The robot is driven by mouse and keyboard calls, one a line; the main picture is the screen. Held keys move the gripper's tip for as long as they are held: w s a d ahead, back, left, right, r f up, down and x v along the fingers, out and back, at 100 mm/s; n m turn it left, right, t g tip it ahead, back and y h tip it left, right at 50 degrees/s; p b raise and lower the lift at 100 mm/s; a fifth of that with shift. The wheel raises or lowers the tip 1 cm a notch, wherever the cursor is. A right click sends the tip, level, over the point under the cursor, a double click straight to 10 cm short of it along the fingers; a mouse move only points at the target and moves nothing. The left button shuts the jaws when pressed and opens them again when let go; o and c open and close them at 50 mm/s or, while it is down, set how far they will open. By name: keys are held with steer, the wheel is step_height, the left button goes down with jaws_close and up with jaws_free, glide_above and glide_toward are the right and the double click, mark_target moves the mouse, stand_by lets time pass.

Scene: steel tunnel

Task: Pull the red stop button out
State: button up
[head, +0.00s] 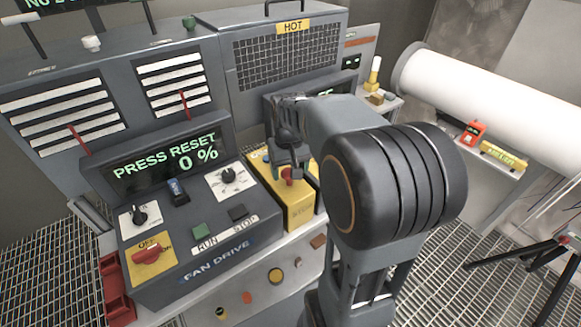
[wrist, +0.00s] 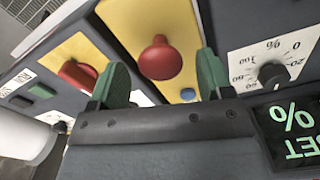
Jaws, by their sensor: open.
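The red stop button (head: 287,174) sits on a yellow box (head: 299,212) in the middle of the console. In the wrist view it is a round red mushroom head (wrist: 160,60) on the yellow face (wrist: 125,14). My gripper (head: 289,160) is over the yellow box, close to the button, and partly covers it in the head view. In the wrist view my gripper (wrist: 161,78) is open, with one green-padded finger on each side of the button and gaps between. Whether the fingers reach down level with the button's head is hard to tell.
A fan drive panel with a red rotary switch (head: 147,253), dial (head: 230,178) and PRESS RESET display (head: 165,158) lies left of the box. Another red switch (wrist: 78,74) is left in the wrist view. A blue button (wrist: 188,94) is beside the stop button.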

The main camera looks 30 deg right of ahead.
step_height(320, 180, up, 14)
steer(key=shift+b, duration=0.45)
steer(key=shift+f, duration=0.15)
stand_by(0.5)
